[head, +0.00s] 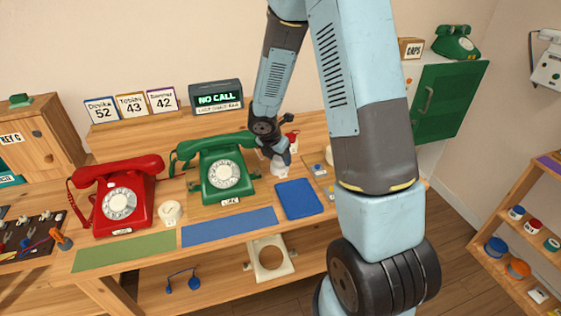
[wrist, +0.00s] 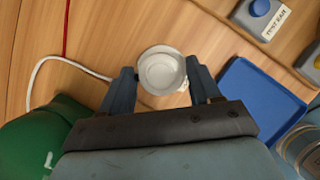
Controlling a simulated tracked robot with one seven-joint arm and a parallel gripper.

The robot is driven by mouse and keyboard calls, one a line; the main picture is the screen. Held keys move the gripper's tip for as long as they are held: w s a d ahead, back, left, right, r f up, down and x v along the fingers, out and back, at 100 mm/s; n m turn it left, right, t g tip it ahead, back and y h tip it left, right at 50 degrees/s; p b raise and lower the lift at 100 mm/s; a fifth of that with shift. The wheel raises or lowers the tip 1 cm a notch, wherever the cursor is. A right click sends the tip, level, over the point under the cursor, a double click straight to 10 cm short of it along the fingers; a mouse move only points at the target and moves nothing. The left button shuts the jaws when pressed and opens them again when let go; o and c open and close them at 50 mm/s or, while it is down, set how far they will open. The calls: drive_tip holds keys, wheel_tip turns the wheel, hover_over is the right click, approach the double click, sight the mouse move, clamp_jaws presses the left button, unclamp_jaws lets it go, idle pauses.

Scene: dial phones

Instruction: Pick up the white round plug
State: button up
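The white round plug (wrist: 161,71) lies on the wooden desk, seen from above in the wrist view, with a white cord running off to the left. In the head view it shows as a small white shape (head: 278,168) right of the green phone, partly hidden by my gripper. My gripper (wrist: 161,76) points down at it, one finger on its left and one on its right. The fingers are apart, with their tips very close to the plug's sides; I cannot tell whether they touch it.
The green phone (head: 222,172) stands just left of my gripper, and the red phone (head: 118,198) farther left. A blue tray (wrist: 262,98) lies close on the right. Another white round piece (head: 169,211) sits between the phones. A button box (wrist: 262,14) stands at upper right.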

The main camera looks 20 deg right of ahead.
drive_tip(key=c, duration=0.7)
drive_tip(key=shift+o, duration=0.2)
drive_tip(key=shift+r, duration=0.1)
